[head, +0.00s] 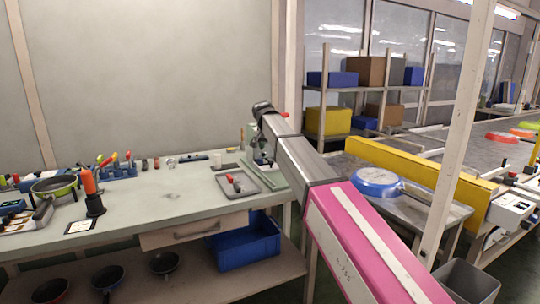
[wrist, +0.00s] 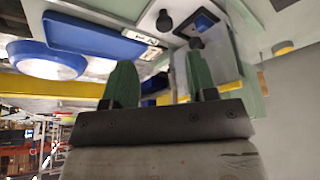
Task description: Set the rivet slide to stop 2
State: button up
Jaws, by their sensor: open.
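My gripper (wrist: 158,85) shows in the wrist view as two green fingers, held apart with nothing between them. In the head view my arm reaches to a pale green machine (head: 252,143) at the right end of the workbench, and hides much of it. The fingers are not clear there. In the wrist view a round black knob (wrist: 164,21) and a blue-and-black panel (wrist: 205,22) lie beyond the fingertips, apart from them. A second dark knob (wrist: 196,43) is close to the right fingertip; contact cannot be told. I cannot make out the rivet slide or its stop marks for certain.
A grey tray (head: 238,184) with a red-handled item lies on the workbench (head: 165,205) beside the machine. A yellow rail (head: 420,172) edges the conveyor. A blue crate (head: 243,244) sits below the bench.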

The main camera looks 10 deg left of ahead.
jog(key=shift+v, duration=0.85)
